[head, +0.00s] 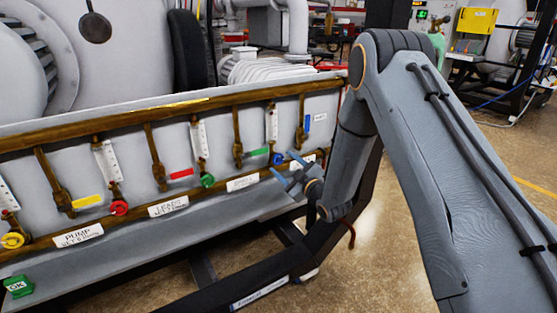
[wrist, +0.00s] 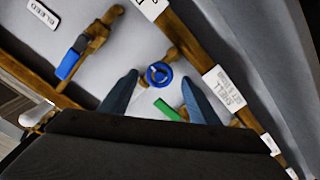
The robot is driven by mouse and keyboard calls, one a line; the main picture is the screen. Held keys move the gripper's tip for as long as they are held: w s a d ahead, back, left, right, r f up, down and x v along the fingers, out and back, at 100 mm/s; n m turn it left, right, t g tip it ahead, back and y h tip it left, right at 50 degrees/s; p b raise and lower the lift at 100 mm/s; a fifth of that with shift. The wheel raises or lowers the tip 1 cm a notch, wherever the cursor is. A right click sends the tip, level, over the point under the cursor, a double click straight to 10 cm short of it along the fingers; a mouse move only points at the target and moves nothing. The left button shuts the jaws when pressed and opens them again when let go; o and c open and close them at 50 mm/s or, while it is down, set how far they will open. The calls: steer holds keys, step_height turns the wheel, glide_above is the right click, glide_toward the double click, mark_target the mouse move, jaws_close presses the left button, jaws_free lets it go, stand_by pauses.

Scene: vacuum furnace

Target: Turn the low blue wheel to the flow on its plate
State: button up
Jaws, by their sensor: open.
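The low blue wheel (head: 276,159) sits on the lower brass pipe at the right end of the manifold. In the wrist view the blue wheel (wrist: 158,75) shows ahead of my gripper, between the two finger lines and a little beyond the tips. A white flow gauge (head: 271,122) stands above the wheel. My gripper (head: 285,168) is open and empty, close to the blue wheel, with no clear contact.
A blue lever (head: 307,124) and a green lever (head: 258,152) flank the wheel. The green wheel (head: 207,181) and red wheel (head: 119,207) are further left. A plate marked SHELL (wrist: 228,88) lies right in the wrist view.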

mark_target(279, 160)
steer(key=shift+x, duration=2.1)
steer(key=shift+c, duration=0.5)
steer(key=c, duration=1)
steer(key=shift+o, duration=0.2)
